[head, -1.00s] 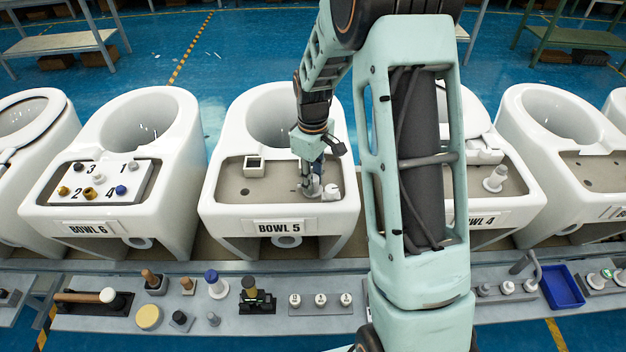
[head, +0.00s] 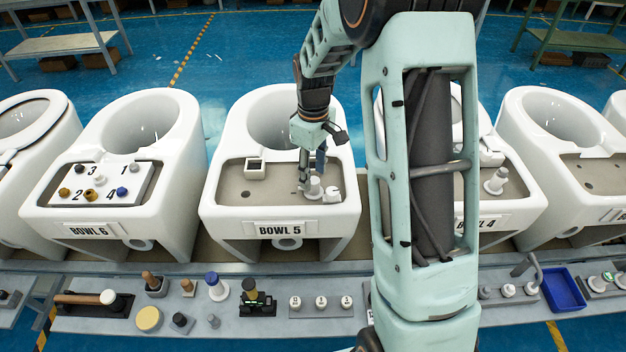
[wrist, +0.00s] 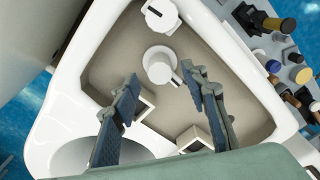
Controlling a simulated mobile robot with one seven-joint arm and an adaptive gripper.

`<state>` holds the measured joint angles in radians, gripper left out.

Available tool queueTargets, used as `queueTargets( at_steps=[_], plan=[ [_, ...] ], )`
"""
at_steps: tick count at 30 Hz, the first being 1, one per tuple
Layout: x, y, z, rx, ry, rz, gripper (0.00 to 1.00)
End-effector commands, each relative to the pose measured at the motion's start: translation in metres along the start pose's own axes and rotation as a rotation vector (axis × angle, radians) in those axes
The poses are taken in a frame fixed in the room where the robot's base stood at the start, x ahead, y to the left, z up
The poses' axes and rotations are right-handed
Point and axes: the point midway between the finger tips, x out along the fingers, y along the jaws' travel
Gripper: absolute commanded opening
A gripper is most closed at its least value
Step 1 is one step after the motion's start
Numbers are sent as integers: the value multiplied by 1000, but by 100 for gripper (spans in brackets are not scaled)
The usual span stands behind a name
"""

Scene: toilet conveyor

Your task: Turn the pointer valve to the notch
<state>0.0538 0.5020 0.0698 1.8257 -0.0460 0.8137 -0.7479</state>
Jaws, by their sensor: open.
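The pointer valve (wrist: 160,65) is a white round knob with a short arm pointing to the lower right in the wrist view. It stands on the grey deck of bowl 5 and also shows in the head view (head: 314,188). I cannot make out the notch. My gripper (wrist: 160,74) is open and empty, one finger on each side of the valve in the wrist view, apparently not touching it. In the head view my gripper (head: 311,178) is just above and behind the valve.
A square white socket (head: 254,168) is on the left of the same deck; two square sockets show in the wrist view (wrist: 145,103). The bowl's raised white rim (head: 212,185) surrounds the deck. A bench (head: 250,322) with several loose parts runs along the front.

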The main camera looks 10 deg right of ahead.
Motion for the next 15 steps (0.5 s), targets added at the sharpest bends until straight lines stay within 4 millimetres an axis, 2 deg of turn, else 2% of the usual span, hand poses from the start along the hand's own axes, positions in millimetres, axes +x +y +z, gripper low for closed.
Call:
queueTargets(
  at_steps=[1, 6, 10, 15],
  plan=[
    [-14, 1, -1, 0, 4, 4, 41],
    [-49, 1, -1, 0, 4, 3, 41],
    [-69, 0, -1, -1, 3, 2, 41],
    [-82, 0, 0, -1, 1, 0, 41]
  ],
)
